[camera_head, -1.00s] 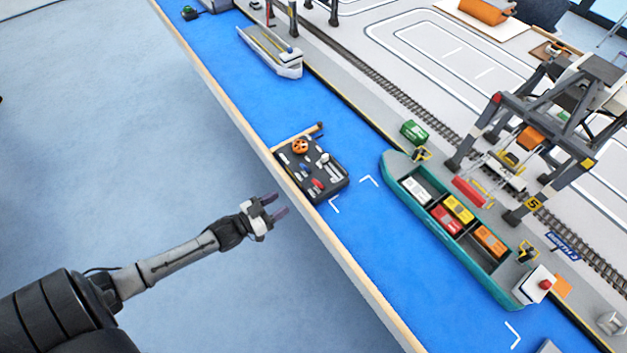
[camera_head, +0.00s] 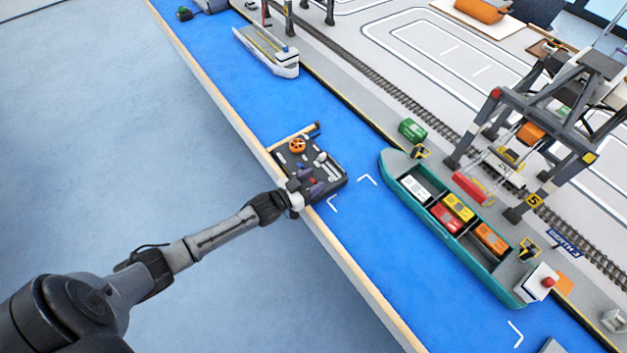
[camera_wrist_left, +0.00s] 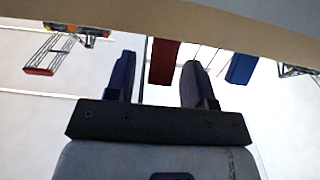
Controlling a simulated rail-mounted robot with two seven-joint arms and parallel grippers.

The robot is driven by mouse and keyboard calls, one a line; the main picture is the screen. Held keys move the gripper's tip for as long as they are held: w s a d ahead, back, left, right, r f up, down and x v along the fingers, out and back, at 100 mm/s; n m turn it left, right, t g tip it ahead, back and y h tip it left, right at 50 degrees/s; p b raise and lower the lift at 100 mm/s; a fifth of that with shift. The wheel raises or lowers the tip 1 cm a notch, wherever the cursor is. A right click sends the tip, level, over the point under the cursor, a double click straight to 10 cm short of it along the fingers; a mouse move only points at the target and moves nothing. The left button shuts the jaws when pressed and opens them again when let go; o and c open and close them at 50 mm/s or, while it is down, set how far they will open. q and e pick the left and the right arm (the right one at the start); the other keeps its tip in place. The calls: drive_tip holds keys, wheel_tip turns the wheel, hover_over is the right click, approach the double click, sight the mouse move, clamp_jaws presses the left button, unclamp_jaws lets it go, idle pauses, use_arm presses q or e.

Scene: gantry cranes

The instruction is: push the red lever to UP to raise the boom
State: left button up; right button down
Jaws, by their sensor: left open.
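The dark control panel (camera_head: 335,184) sits at the near edge of the blue strip, with an orange wheel (camera_head: 297,146) and several small controls. My left gripper (camera_head: 311,183) is open, over the panel's near side, and covers part of it. In the head view the red lever is mostly hidden by the fingers, so its position cannot be read. In the left wrist view, a red block-shaped piece (camera_wrist_left: 163,62), possibly the lever's handle, shows between the two open fingers, nearer the left one. A blue piece (camera_wrist_left: 241,68) is right of the fingers. Contact cannot be told.
A teal ship (camera_head: 455,247) with containers lies right of the panel. A gantry crane (camera_head: 540,115) stands over the rails behind it. A grey ship (camera_head: 266,50) lies farther back. A pale wooden edge (camera_head: 355,275) borders the blue strip; open floor lies to the left.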

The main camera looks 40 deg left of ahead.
use_arm(q)
drive_tip(key=shift+w, duration=0.25)
